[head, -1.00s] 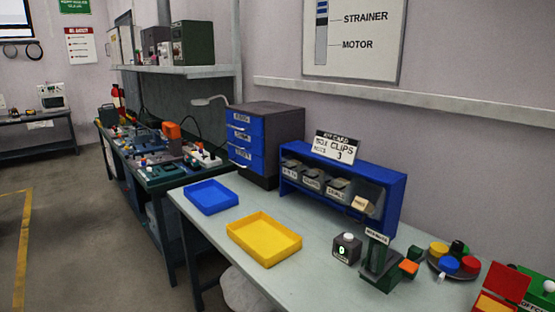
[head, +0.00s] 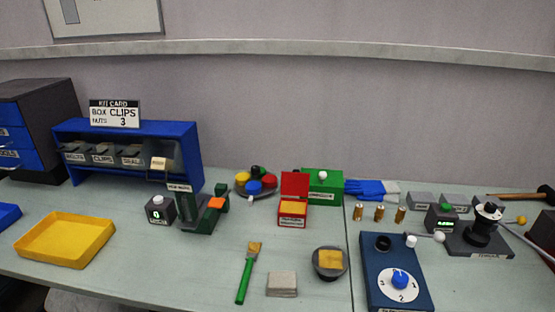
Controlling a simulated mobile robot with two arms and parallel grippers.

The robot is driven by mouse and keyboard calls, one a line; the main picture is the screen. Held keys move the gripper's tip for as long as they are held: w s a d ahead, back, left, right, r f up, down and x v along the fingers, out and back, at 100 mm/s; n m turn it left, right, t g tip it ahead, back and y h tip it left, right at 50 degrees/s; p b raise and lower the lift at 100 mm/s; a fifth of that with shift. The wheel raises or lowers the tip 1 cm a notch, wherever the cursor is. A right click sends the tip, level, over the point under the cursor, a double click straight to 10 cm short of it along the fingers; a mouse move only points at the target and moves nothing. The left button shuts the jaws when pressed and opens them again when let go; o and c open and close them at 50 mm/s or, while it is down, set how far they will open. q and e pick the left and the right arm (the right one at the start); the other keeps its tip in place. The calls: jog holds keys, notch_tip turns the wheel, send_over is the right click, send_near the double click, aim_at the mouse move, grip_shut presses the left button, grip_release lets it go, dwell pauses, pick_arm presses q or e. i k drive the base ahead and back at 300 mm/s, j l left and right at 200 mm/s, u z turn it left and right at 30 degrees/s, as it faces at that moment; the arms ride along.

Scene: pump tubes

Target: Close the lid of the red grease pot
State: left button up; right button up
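The red grease pot (head: 292,219) is a small red box with a label on its front, standing near the middle of the bench in the head view. Its red lid (head: 295,185) stands upright at the back, so the pot is open. Yellow-orange grease (head: 292,208) shows inside. Neither of my grippers is in view.
A green box (head: 322,184) stands right behind the pot, and a tray of coloured caps (head: 256,185) is to its left. A green-handled brush (head: 247,275), a grey block (head: 282,284) and a dark dish (head: 329,263) lie in front. A blue dial unit (head: 395,275) is at right.

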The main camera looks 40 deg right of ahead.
aim_at(296, 183)
jog(key=z, duration=1.25)
